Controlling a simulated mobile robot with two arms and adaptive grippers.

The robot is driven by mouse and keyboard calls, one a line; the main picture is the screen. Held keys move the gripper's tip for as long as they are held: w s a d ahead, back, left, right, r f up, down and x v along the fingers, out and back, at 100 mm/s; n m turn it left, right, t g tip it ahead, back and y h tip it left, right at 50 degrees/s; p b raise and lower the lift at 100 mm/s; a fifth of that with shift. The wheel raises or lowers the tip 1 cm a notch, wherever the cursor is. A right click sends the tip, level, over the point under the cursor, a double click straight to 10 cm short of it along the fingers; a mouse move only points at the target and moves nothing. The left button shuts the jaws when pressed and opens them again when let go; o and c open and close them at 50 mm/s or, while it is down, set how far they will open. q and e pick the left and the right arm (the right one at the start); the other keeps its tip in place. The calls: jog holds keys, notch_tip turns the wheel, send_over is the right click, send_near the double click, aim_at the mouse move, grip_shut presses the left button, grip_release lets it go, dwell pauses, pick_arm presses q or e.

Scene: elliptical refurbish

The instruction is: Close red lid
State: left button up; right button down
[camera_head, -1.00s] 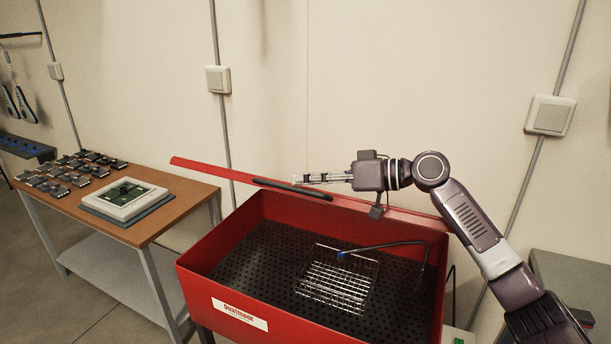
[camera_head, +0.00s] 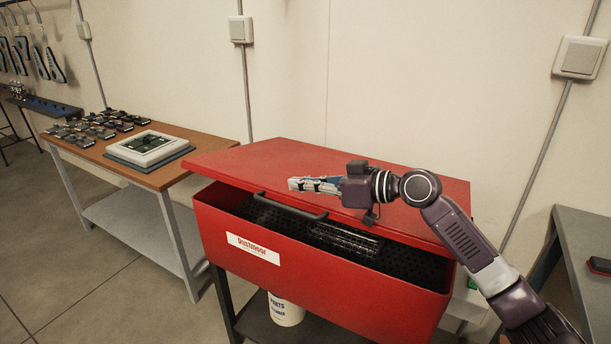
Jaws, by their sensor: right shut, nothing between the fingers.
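The red lid (camera_head: 235,166) of the red parts washer (camera_head: 320,290) is tilted down low over the tub, with a gap along its front edge. Its dark handle (camera_head: 290,207) runs along the front edge. Through the gap I see the black perforated tray (camera_head: 395,262) and part of a wire basket (camera_head: 345,238) inside. My right gripper (camera_head: 292,184) is shut and empty, over the lid's top face just behind the handle. I cannot tell whether it touches the lid. My left gripper is not in view.
A wooden-topped table (camera_head: 185,178) at left holds a white device (camera_head: 148,147) on a dark mat and several small dark parts. A white bucket (camera_head: 286,310) stands on the shelf under the washer. A grey table (camera_head: 590,235) is at right.

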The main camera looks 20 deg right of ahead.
aim_at(298, 197)
jog(key=f, duration=0.1)
jog(key=f+b, duration=0.1)
jog(key=s+f, duration=0.1)
jog(key=shift+a, duration=0.3)
jog(key=shift+a+f+n+b, duration=0.15)
jog(key=shift+f+n+b, duration=0.15)
jog(key=shift+f+b, duration=0.1)
jog(key=shift+r, duration=0.1)
jog(key=shift+a+r+p, duration=0.1)
jog(key=shift+r+p, duration=0.35)
jog(key=shift+p, duration=0.1)
jog(key=r+p, duration=0.3)
jog(key=shift+s+a+r, duration=0.15)
jog(key=shift+s+a, duration=0.1)
pick_arm(q)
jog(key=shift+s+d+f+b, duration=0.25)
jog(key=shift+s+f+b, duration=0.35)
jog(key=shift+b, duration=0.3)
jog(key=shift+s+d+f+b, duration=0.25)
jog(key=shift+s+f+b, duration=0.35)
jog(key=shift+b, duration=0.3)
pick_arm(e)
jog(key=v, duration=1)
jog(key=shift+s+a, duration=0.25)
jog(key=shift+s, duration=0.05)
